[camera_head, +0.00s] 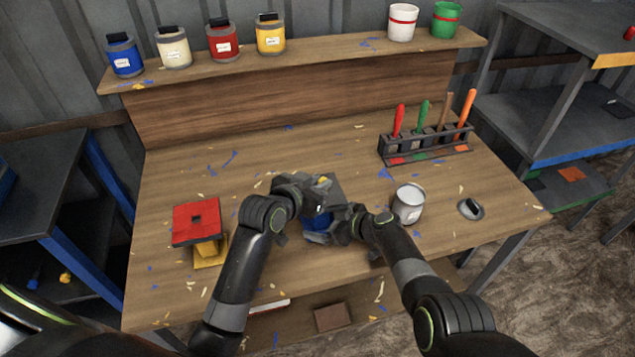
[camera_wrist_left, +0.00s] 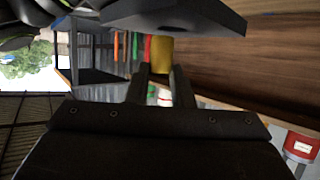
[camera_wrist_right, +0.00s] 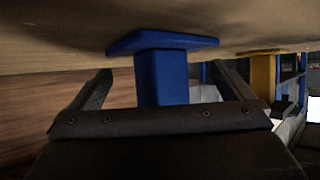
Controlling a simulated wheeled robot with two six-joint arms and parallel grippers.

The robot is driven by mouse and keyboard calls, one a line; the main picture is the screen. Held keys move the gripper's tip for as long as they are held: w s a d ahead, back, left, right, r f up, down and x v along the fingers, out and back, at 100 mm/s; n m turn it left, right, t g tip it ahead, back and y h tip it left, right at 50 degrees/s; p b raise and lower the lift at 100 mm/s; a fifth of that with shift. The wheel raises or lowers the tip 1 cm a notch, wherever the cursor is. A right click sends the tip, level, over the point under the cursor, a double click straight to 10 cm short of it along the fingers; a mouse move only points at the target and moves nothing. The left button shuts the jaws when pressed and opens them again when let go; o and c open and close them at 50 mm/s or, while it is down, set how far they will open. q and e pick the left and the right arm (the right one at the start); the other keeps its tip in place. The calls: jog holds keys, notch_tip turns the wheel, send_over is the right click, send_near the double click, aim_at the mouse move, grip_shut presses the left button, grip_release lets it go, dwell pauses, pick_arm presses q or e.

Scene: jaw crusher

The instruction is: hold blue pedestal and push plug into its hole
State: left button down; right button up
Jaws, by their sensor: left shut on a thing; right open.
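The blue pedestal (camera_head: 318,221) stands near the middle of the workbench, its dark grey top (camera_head: 331,190) partly hidden by my arms. In the right wrist view, its blue column (camera_wrist_right: 162,78) and base plate (camera_wrist_right: 160,42) appear upside down. My right gripper (camera_wrist_right: 167,88) is open, with one finger on each side of the column and visible gaps. My left gripper (camera_head: 312,184) is above the pedestal. In the left wrist view, it is shut on the yellow plug (camera_wrist_left: 160,58) between its fingers. The hole and the plug's lower end cannot be made out.
A yellow pedestal with a red top (camera_head: 196,222) stands at the left. A grey can (camera_head: 408,203) is just right of my right arm, with a small grey dish (camera_head: 471,208) beyond. A tool rack (camera_head: 428,145) stands behind. Paint cans line the back shelf (camera_head: 330,50).

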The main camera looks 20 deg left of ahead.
jog(key=shift+c, duration=0.4)
jog(key=c, duration=1.2)
dwell(1.1)
